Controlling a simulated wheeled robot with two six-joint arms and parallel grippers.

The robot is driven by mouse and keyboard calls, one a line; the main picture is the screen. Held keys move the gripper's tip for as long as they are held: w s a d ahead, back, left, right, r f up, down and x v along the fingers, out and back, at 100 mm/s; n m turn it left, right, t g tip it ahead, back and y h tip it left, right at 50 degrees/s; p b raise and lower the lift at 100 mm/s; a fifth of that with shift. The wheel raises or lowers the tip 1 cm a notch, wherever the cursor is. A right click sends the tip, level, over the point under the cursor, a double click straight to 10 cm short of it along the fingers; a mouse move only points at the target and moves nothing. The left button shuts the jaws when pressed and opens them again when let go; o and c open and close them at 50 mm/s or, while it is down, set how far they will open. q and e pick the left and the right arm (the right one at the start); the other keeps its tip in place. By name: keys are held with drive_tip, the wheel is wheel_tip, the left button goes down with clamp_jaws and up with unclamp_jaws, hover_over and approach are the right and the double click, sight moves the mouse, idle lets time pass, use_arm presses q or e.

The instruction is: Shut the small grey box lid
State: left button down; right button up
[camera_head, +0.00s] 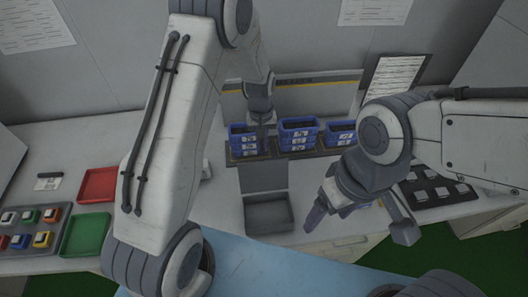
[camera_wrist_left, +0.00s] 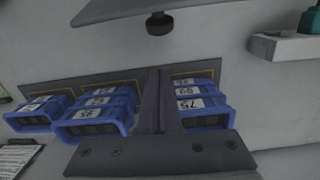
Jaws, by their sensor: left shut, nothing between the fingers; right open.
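The small grey box (camera_head: 268,228) sits on the white counter in the middle of the head view. It is open and looks empty. Its lid (camera_head: 263,178) is swung back at the box's far edge. My left gripper (camera_head: 264,146) is shut and empty, behind the lid and in front of the blue bins. Its closed fingers show in the left wrist view (camera_wrist_left: 158,100), with the bins behind them. My right gripper (camera_head: 358,220) is open and empty, to the right of the box, with one finger near the box's right side.
Blue stacked bins (camera_head: 298,134) stand on a dark mat at the back. A red tray (camera_head: 98,185), a green tray (camera_head: 86,236) and a rack of coloured toy-like pieces (camera_head: 30,228) are at left. A dark panel with grey squares (camera_head: 436,190) is at right.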

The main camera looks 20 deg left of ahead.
sight(263, 174)
use_arm(q)
drive_tip(key=s+p, duration=0.1)
drive_tip(key=s+d+p, duration=0.1)
drive_tip(key=s, duration=0.1)
drive_tip(key=shift+s+d+f, duration=0.15)
drive_tip(key=shift+s, duration=0.15)
drive_tip(key=shift+d, duration=0.1)
